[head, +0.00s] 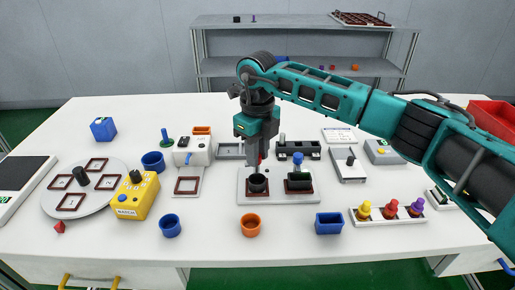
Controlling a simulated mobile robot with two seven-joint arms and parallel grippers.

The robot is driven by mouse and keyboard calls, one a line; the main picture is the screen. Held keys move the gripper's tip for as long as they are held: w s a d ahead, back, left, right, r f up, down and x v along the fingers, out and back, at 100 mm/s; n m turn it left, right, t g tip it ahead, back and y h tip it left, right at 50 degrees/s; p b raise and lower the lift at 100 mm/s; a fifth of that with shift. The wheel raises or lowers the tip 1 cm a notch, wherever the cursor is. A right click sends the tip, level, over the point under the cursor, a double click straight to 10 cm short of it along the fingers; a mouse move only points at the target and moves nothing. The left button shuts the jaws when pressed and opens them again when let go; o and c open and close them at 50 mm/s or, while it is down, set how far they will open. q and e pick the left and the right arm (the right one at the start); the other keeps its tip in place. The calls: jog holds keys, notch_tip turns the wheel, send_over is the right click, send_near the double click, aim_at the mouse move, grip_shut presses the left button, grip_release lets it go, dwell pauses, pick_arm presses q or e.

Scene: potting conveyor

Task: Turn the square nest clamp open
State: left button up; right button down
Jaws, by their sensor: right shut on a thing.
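A pale nest plate (276,198) lies in the middle of the table. Its left nest holds a round black pot (258,184), and its right nest holds a dark, squarish piece (299,184). A blue knob (298,158) stands upright behind the right nest. My right gripper (260,158) points straight down just behind the left nest. It is shut on what looks like a red knob (262,156), mostly hidden by the fingers. I cannot tell which of these knobs belongs to the square nest clamp. My left gripper is out of view.
An orange cup (250,225), blue cup (170,226) and blue square pot (329,223) stand in front. A yellow box (137,196) and round turntable (92,205) are at left. Colored knobs (391,209) stand at right. My right arm spans the right side.

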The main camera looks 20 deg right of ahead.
jog(key=shift+m, duration=0.7)
jog(key=c, duration=0.9)
grip_release()
jog(key=shift+c, duration=0.2)
jog(key=shift+r, duration=0.1)
notch_tip(320, 180, up, 13)
